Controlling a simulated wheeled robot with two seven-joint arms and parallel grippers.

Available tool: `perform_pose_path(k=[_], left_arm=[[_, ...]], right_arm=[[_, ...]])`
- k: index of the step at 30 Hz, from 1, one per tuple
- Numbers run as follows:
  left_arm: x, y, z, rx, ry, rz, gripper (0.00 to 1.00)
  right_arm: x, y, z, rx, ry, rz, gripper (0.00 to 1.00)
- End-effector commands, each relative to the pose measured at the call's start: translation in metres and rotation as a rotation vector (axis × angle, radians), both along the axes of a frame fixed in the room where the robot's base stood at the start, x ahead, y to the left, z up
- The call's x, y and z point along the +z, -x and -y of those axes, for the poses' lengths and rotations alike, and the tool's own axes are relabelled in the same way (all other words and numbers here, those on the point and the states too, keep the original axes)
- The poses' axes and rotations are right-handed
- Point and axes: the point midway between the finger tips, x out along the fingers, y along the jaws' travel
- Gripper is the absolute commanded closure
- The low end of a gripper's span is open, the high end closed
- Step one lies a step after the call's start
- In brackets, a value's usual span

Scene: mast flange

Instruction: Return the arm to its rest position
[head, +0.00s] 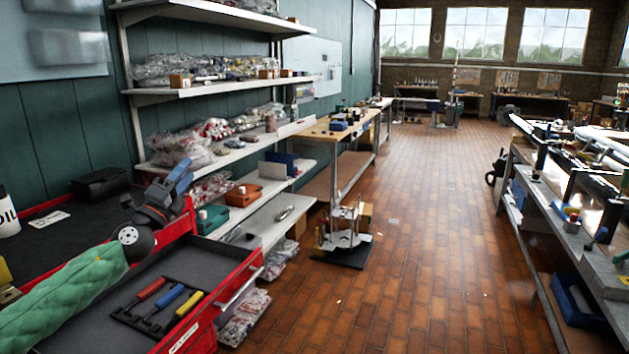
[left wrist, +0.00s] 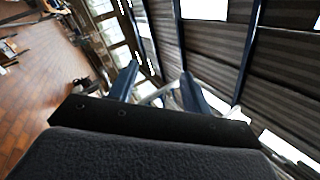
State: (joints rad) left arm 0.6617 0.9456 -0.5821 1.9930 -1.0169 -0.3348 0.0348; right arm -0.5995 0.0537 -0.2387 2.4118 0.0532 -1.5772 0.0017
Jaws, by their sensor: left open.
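My left arm, in a green padded sleeve (head: 70,295), comes in from the left in the head view. My left gripper (head: 182,174) is raised above the red tool cabinet, near its back corner, with its blue fingers pointing up and away. In the left wrist view the two blue fingers of my left gripper (left wrist: 157,80) stand apart with nothing between them. Behind them are windows and a dark ribbed surface, tilted in the picture. My right gripper is not in view.
The cabinet's open red drawer (head: 252,262) holds red, blue and yellow-handled tools (head: 165,302). Loaded shelves (head: 225,82) line the left wall close beyond the gripper. A metal fixture (head: 343,232) stands on a black base on the floor.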

Motion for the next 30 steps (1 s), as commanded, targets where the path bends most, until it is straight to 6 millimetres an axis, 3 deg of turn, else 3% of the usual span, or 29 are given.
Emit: perform_pose_path(k=[5, 8, 11, 17, 21, 24, 30], left_arm=[[-0.003, 0.009, -0.014, 0.105, 0.341, -0.061, 0.52], [-0.023, 0.016, -0.022, 0.174, 0.525, -0.135, 0.52], [-0.056, 0.025, -0.026, 0.249, 0.704, -0.242, 0.52], [-0.158, 0.063, -0.013, 0.415, 1.017, -0.554, 0.52], [-0.228, 0.102, 0.010, 0.509, 1.159, -0.784, 0.52], [-0.271, 0.133, 0.029, 0.558, 1.231, -0.938, 0.52], [-0.339, 0.196, 0.069, 0.606, 1.339, -1.200, 0.52]], right_arm=[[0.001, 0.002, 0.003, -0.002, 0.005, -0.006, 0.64], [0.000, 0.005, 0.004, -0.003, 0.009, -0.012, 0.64], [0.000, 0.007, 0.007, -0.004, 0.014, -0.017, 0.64], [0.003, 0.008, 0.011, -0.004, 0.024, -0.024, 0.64], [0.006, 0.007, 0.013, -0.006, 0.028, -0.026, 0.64], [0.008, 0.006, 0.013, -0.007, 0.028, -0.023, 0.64], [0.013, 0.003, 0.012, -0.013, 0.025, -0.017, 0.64]])
